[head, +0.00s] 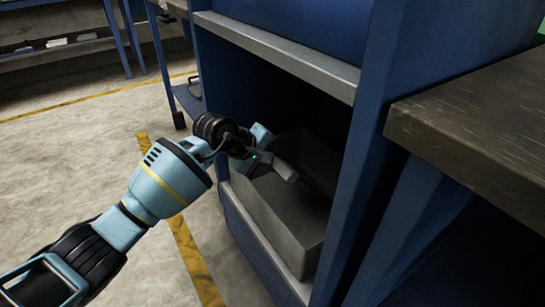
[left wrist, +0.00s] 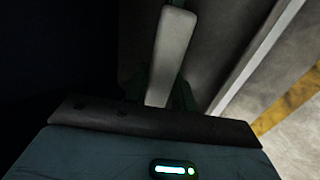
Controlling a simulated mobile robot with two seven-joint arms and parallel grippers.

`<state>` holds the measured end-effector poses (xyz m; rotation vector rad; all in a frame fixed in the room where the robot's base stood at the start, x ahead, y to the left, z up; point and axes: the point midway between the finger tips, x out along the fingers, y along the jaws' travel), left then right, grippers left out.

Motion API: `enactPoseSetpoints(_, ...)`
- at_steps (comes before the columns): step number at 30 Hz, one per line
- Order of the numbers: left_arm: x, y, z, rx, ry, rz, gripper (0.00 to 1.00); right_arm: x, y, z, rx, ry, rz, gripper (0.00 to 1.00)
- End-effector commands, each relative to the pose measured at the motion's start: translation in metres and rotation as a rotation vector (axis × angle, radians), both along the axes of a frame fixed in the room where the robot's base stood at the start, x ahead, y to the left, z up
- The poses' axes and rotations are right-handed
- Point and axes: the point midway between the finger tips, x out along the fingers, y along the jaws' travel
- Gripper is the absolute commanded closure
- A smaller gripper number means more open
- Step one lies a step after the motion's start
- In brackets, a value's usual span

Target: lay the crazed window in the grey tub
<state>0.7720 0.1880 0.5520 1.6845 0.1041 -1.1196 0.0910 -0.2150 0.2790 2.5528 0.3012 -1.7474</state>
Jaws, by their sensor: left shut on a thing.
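The grey tub (head: 278,217) is an open box on the lower shelf of a blue rack. My left arm comes in from the left and reaches between the shelves. My left gripper (head: 272,163) is over the tub's opening. It is shut on a pale grey bar-like piece, taken as the crazed window (head: 285,172). In the left wrist view the window (left wrist: 170,55) stands out from between the dark fingers. No cracks can be made out on it. The tub's inside is dark and partly hidden. My right gripper is not in view.
The rack's upper shelf edge (head: 285,58) runs above the arm, and a blue upright (head: 372,140) stands right of the tub. A worn metal bench top (head: 485,115) is at the right. Open floor (head: 80,160) with yellow lines lies left.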

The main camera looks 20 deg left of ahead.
Motion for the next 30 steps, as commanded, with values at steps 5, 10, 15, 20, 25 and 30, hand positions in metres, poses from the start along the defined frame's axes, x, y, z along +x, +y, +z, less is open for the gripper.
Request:
enactPoseSetpoints(5,0.004,-0.002,-0.02,-0.001,-0.002,0.001,1.0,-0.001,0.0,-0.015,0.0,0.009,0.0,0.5)
enactPoseSetpoints(10,0.007,-0.005,-0.036,-0.001,-0.003,0.001,1.0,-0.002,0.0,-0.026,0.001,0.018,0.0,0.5)
enactPoseSetpoints(15,0.01,-0.007,-0.054,-0.001,0.0,0.001,1.0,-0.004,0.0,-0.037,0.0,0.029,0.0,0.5)
enactPoseSetpoints(20,0.013,-0.01,-0.069,-0.002,-0.002,0.001,1.0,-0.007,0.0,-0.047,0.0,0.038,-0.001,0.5)
enactPoseSetpoints(25,0.015,-0.012,-0.082,-0.002,-0.002,0.0,1.0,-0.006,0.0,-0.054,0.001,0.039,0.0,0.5)
enactPoseSetpoints(30,0.017,-0.013,-0.087,-0.003,-0.004,0.001,1.0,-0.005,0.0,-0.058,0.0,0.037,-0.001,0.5)
